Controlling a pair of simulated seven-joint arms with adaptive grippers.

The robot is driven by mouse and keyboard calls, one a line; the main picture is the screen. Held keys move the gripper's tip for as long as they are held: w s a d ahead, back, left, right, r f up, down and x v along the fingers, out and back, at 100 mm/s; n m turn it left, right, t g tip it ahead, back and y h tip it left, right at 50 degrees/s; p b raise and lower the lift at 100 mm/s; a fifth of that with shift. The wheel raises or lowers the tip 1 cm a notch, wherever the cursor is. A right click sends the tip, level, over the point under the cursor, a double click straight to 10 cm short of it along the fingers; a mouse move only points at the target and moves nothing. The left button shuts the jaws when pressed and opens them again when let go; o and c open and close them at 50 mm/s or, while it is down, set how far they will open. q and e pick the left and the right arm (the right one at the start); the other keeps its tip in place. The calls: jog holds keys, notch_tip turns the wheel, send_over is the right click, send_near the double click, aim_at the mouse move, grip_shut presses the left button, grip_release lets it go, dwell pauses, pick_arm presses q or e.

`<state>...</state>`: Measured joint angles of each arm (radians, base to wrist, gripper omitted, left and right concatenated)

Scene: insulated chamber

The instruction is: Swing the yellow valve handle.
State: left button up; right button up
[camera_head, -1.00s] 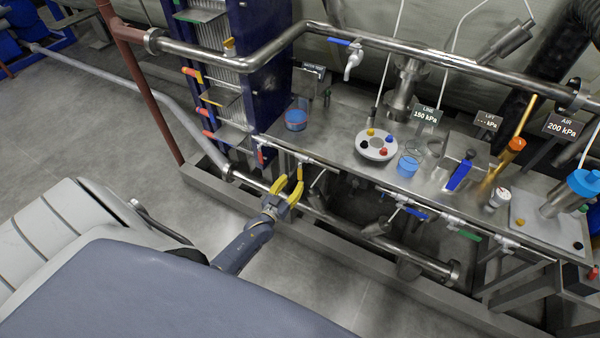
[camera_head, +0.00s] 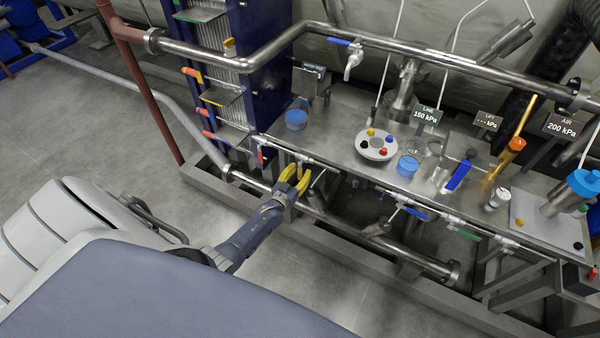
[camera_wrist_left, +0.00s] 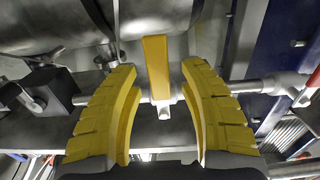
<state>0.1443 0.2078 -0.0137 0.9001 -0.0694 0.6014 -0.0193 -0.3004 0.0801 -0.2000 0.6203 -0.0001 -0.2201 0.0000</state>
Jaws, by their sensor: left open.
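The yellow valve handle (camera_wrist_left: 156,68) shows in the left wrist view as a flat yellow bar on a small metal valve in a horizontal pipe. It appears between the two ribbed yellow fingers of my left gripper (camera_wrist_left: 160,115), with a visible gap on each side. In the head view, my left gripper (camera_head: 293,180) is open at the front edge of the steel bench, by the pipe. There the fingers largely hide the handle. My right gripper is not in view.
The steel bench (camera_head: 335,130) carries a blue-filled beaker (camera_head: 296,120), a round holder (camera_head: 376,146) with coloured knobs, and gauges. Blue (camera_head: 415,213) and green (camera_head: 468,234) handles are further right along the front. A lower pipe (camera_head: 425,262) and metal sill run below.

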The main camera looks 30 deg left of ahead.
pick_arm(q)
grip_shut()
